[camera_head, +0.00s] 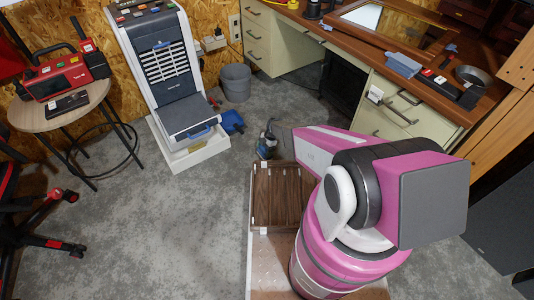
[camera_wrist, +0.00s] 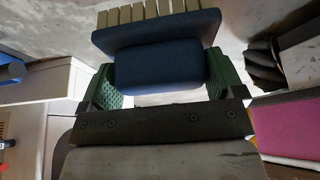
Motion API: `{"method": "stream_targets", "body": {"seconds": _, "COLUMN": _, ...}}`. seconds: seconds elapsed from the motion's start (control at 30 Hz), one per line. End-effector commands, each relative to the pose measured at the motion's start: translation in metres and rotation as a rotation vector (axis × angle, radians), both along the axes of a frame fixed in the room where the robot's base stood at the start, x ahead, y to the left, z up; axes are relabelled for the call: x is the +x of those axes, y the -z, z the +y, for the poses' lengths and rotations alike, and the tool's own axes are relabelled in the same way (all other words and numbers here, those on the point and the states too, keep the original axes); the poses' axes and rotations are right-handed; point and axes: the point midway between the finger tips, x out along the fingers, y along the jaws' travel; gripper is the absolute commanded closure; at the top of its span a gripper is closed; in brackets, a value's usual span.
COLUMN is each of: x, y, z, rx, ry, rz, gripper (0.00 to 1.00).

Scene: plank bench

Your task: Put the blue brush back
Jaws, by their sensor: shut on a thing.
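The blue brush (camera_wrist: 157,68) fills the upper middle of the wrist view. It has a dark blue body and a row of thick tan bristles along its far edge. My gripper (camera_wrist: 165,78) is shut on the brush body, with a green pad at each side of it. In the head view my gripper (camera_head: 267,143) is small, low over the grey floor beyond my pink arm. The brush cannot be made out clearly there.
A blue dustpan-like thing (camera_head: 232,122) lies beside the white base (camera_head: 190,150) of a grey machine. A grey bin (camera_head: 236,83) stands behind it. The brown-topped desk (camera_head: 375,55) is at the back right. A round stool (camera_head: 62,108) is left. The floor at left centre is clear.

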Motion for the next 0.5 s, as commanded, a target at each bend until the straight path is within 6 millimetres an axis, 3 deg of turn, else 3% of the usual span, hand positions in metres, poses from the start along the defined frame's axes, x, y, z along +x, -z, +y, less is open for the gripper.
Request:
{"method": "stream_targets", "body": {"seconds": 0.13, "x": 0.019, "y": 0.013, "z": -0.011, "rx": 0.0, "ry": 0.001, "rz": 0.0, "gripper": 0.35}}
{"method": "stream_targets", "body": {"seconds": 0.33, "x": 0.023, "y": 0.02, "z": -0.014, "rx": -0.001, "ry": 0.0, "rz": 0.001, "gripper": 0.35}}
{"method": "stream_targets", "body": {"seconds": 0.5, "x": 0.024, "y": 0.041, "z": -0.014, "rx": 0.0, "ry": 0.001, "rz": 0.0, "gripper": 0.35}}
